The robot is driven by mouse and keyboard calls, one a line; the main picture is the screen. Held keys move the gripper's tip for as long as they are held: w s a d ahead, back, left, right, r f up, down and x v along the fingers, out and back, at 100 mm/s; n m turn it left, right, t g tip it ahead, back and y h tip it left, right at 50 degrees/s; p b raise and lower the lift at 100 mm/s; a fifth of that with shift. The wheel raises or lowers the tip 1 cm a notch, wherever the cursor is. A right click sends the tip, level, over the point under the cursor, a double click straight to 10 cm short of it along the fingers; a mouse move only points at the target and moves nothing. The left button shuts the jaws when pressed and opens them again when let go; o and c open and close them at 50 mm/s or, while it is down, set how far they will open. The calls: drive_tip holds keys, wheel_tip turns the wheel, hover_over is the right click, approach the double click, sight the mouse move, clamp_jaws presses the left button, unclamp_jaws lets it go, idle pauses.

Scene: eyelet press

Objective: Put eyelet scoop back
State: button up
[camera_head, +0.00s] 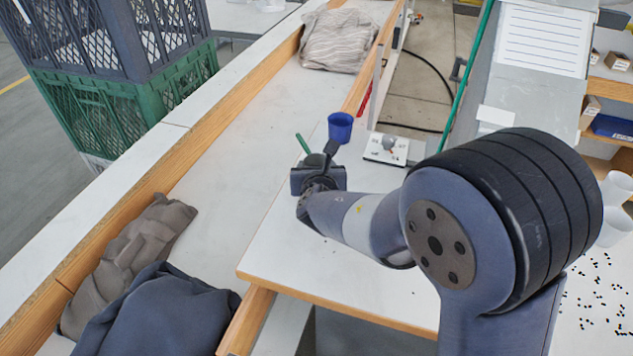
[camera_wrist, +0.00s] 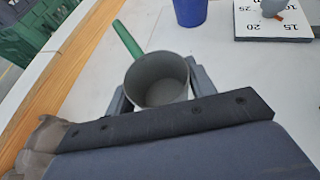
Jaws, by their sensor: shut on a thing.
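The eyelet scoop is a round grey cup (camera_wrist: 158,80) with a green handle (camera_wrist: 128,39) sticking up and to the left in the wrist view. My gripper (camera_wrist: 157,92) is shut on the cup, one finger on each side of it. The inside of the cup looks grey and bare. In the head view my gripper (camera_head: 318,164) is over the left part of the white bench. The scoop's green handle (camera_head: 303,143) shows just beyond it, and the cup is mostly hidden. I cannot tell whether the scoop touches the bench.
A blue cup (camera_head: 340,127) stands just beyond the gripper. A white plate with a dial and grey knob (camera_head: 387,149) is to its right. Cloths (camera_head: 130,255) lie in the wood-edged trough on the left. Small black bits (camera_head: 600,290) are scattered at the right.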

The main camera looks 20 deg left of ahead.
drive_tip(key=shift+f+b, duration=0.3)
drive_tip(key=shift+f, duration=1.65)
drive_tip(key=shift+f+b, duration=0.2)
drive_tip(key=shift+b, duration=0.1)
drive_tip(key=o, duration=1)
drive_tip(key=shift+r, duration=0.2)
drive_tip(key=shift+s+r+p, duration=0.1)
drive_tip(key=shift+p, duration=0.25)
drive_tip(key=v, duration=1.2)
